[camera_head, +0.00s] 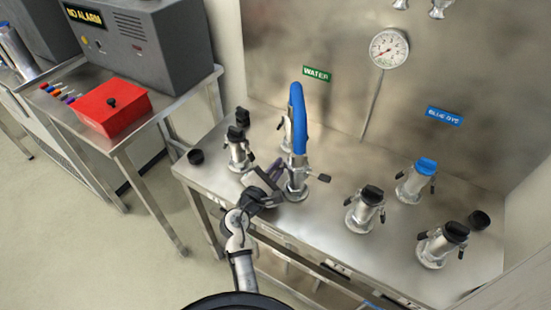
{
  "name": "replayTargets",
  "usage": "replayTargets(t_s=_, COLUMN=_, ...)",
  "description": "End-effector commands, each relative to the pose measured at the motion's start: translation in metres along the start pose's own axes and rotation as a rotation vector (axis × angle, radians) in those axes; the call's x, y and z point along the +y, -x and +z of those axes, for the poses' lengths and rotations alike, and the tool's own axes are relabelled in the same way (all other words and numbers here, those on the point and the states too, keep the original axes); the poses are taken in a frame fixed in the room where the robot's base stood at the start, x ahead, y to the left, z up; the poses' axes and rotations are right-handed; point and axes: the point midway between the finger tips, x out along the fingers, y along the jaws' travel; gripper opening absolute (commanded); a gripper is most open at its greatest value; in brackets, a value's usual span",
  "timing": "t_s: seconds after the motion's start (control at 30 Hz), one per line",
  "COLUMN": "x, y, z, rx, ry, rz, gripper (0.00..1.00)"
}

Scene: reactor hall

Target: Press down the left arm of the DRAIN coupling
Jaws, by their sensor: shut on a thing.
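No DRAIN label is readable in this view, so I cannot confirm which coupling is the DRAIN one. A silver coupling (297,178) with a blue hose (298,115) on top stands upright on the steel table. Its right arm (323,178) sticks out sideways, dark-tipped. My gripper (276,172) is at the left side of this coupling, shut at the place of its left arm. That arm is mostly hidden by the fingers, and its angle cannot be told.
Black-capped couplings stand left (238,151) and right (365,209), (442,243). A blue-capped coupling (415,180) is below the BLUE DYE sign (444,115). The WATER sign (317,74) and a gauge (389,48) are on the back panel. A red box (110,107) is on the left bench.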

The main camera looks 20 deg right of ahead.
Motion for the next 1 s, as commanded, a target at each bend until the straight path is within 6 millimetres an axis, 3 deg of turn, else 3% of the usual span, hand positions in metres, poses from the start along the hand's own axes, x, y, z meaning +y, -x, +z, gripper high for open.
replayTargets(t_s=0.4, x=-0.0096, y=0.0001, z=0.0004, rx=0.000, ry=0.181, rz=-0.001, gripper=0.00)
replayTargets(t_s=0.93, x=-0.0106, y=0.0000, z=0.0005, rx=0.000, ry=0.201, rz=-0.001, gripper=0.00)
replayTargets(t_s=1.0, x=-0.0106, y=0.0001, z=0.0005, rx=0.000, ry=0.201, rz=-0.001, gripper=0.16)
